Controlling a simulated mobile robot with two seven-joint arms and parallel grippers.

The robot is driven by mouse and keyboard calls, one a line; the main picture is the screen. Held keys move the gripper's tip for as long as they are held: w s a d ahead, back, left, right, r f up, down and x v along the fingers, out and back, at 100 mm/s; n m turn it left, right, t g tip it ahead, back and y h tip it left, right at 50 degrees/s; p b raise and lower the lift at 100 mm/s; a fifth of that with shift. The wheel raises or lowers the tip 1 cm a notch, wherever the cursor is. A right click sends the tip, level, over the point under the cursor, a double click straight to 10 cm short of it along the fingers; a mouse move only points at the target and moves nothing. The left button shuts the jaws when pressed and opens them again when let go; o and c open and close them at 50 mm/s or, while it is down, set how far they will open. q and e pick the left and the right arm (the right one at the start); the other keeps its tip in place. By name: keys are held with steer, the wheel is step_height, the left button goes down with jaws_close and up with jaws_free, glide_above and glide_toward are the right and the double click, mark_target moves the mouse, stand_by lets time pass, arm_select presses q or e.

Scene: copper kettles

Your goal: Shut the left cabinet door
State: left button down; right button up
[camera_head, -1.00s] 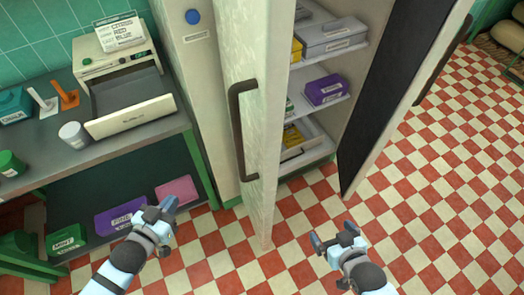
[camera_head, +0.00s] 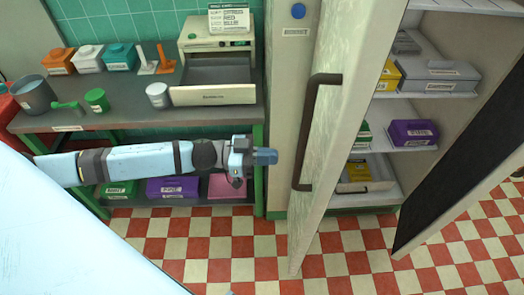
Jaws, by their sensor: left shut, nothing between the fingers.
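The left cabinet door (camera_head: 345,110) is pale and stands wide open, its edge toward me. Its long dark handle (camera_head: 307,135) is on the face turned left. My left gripper (camera_head: 266,156) is shut and empty, a short way left of the handle in the picture, pointing right toward the door. I see no contact with the door. The cabinet (camera_head: 455,24) is open behind, its shelves showing boxes. My right gripper is not in view.
The right cabinet door (camera_head: 462,150), with a dark inner panel, also stands open. A workbench (camera_head: 130,118) at left carries a machine with an open drawer (camera_head: 214,95), cups and small boxes. Coloured bins sit on its lower shelf. The checkered floor (camera_head: 250,265) in front is clear.

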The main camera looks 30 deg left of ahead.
mark_target(316, 159)
arm_select(q)
steer(key=p+x, duration=0.1)
steer(key=x, duration=0.8)
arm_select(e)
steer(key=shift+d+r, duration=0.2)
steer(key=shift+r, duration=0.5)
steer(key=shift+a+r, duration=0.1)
